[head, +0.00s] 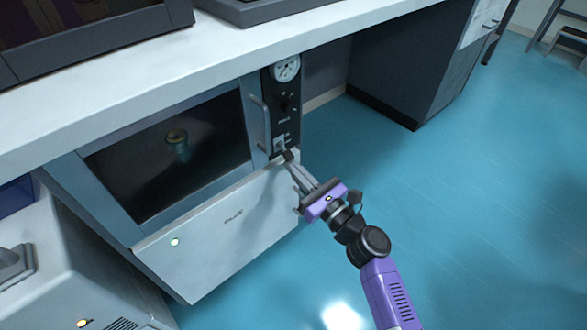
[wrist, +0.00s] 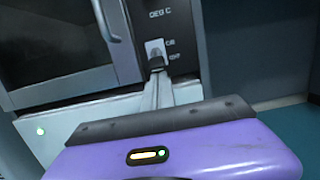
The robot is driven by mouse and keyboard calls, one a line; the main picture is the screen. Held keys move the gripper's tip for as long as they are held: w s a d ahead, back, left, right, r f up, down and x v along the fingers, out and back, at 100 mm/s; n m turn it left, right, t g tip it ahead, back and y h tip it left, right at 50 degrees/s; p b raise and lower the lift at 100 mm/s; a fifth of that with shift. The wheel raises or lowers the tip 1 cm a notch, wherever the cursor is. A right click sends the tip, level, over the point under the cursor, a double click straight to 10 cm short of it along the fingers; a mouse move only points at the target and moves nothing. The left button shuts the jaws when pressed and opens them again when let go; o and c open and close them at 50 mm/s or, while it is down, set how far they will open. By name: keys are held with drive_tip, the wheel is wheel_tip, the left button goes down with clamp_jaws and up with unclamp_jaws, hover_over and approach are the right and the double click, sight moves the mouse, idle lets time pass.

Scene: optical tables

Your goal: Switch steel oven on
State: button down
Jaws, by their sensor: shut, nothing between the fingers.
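The steel oven (head: 234,217) stands under the white counter, with a dark glass door and a vertical handle (head: 260,124). Its black control panel (head: 282,104) carries a round dial (head: 286,68), a knob (head: 287,103) and a light switch plate (head: 279,144) low down. My gripper (head: 288,156) is shut and empty, its fingertips at the lower part of the panel by the switch plate. In the wrist view the fingertips (wrist: 157,65) overlap the lower part of the switch plate (wrist: 155,47); I cannot tell whether they touch it. A green light (wrist: 41,131) glows on the oven's lower front.
The white counter (head: 235,50) overhangs the oven. A light-coloured machine (head: 85,270) stands at lower left. A dark cabinet (head: 400,75) stands to the right beyond an open gap. The blue floor (head: 460,190) at right is clear. A small container (head: 177,143) shows behind the glass.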

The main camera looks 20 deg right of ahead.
drive_tip(key=shift+r+p, duration=0.2)
drive_tip(key=shift+p, duration=0.35)
drive_tip(key=shift+g+p, duration=0.3)
drive_tip(key=shift+p, duration=0.55)
drive_tip(key=shift+s+r+p, duration=0.1)
drive_tip(key=shift+p, duration=0.45)
